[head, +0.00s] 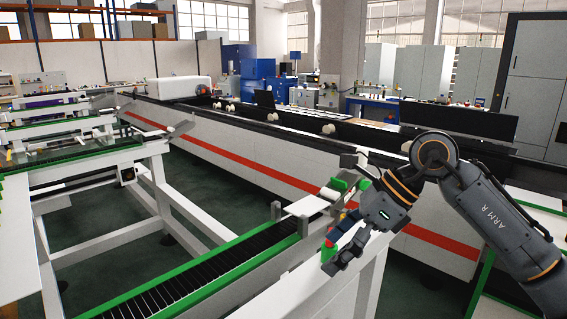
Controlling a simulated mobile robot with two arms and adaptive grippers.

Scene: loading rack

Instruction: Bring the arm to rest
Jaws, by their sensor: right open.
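My right arm (492,208), marked "ARM R", comes in from the right and bends at a round joint. My right gripper (345,213) points left and down, with its fingers spread apart, one higher and one lower. It is open, and I see nothing held in it. It is over the end of the white and green rack (205,275), close to small green and red parts there. I cannot tell whether it touches them. My left arm and gripper are not in view.
A long white machine with a red-orange stripe (236,160) runs behind the rack. More racks (70,130) with green edges stand at left. Dark green floor (190,195) shows between them. Grey cabinets (408,70) and a blue cabinet (258,72) stand at the back.

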